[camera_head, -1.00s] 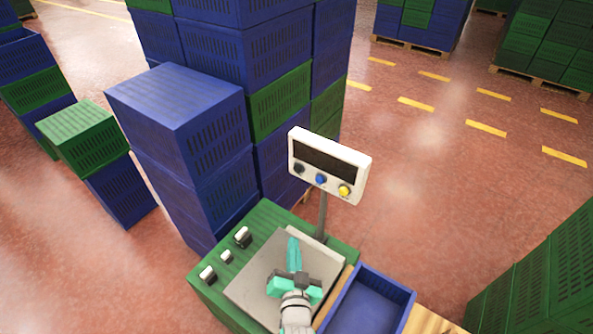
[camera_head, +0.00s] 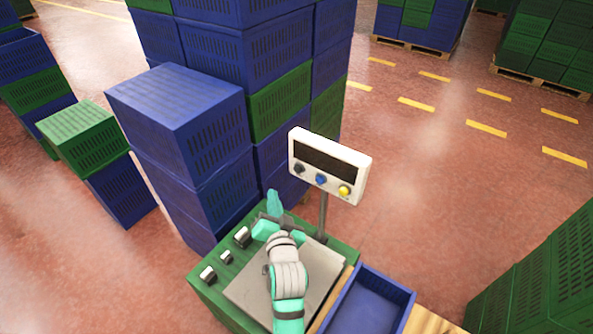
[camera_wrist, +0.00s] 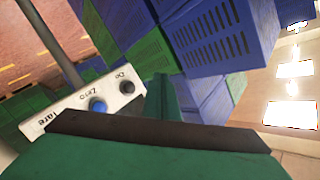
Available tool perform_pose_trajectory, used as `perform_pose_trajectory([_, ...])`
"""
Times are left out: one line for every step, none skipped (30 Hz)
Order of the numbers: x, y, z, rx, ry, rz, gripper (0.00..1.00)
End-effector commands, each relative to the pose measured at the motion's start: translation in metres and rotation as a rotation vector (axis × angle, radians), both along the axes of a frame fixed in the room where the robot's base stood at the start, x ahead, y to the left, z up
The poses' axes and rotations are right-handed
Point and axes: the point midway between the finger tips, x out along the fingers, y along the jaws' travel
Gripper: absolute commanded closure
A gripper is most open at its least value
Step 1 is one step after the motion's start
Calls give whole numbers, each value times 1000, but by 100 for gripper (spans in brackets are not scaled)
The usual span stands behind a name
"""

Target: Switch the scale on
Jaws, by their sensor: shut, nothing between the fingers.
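The scale has a white display head (camera_head: 329,165) on a thin post, with a dark, blank-looking screen. Below the screen are a black button (camera_head: 299,169), a blue button (camera_head: 321,179) and a yellow button (camera_head: 344,191). The grey weighing plate (camera_head: 318,268) lies below. My gripper (camera_head: 273,203) is shut and empty, left of and below the display head, apart from the buttons. In the wrist view its fingers (camera_wrist: 160,90) show just right of the black button.
Several small weights (camera_head: 242,238) stand on the green crate (camera_head: 207,298) left of the plate. An empty blue crate (camera_head: 404,297) sits to the right of it. Tall stacks of blue and green crates (camera_head: 175,100) rise close behind and left of my gripper.

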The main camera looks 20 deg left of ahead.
Motion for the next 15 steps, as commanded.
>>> perform_pose_trajectory([3,-1,0,1,0,-2,100])
perform_pose_trajectory([6,-2,0,1,0,-2,100])
perform_pose_trajectory([9,-4,0,1,-1,-2,100])
perform_pose_trajectory([12,-5,0,1,0,-3,100])
perform_pose_trajectory([15,-6,1,0,-1,-3,100])
perform_pose_trajectory([20,-8,1,1,-1,-2,100])
perform_pose_trajectory([24,-9,1,1,-1,-2,100])
perform_pose_trajectory([27,-10,1,1,-1,-4,100])
perform_pose_trajectory([32,-12,1,1,-1,-3,100])
perform_pose_trajectory([36,-14,1,1,-1,-2,100])
perform_pose_trajectory([39,-15,1,1,0,-3,100])
perform_pose_trajectory([44,-17,1,1,-1,-3,100])
perform_pose_trajectory([48,-18,1,1,-1,-2,100])
perform_pose_trajectory([51,-19,0,0,-1,-2,100])
perform_pose_trajectory([55,-20,1,0,-1,-2,100])
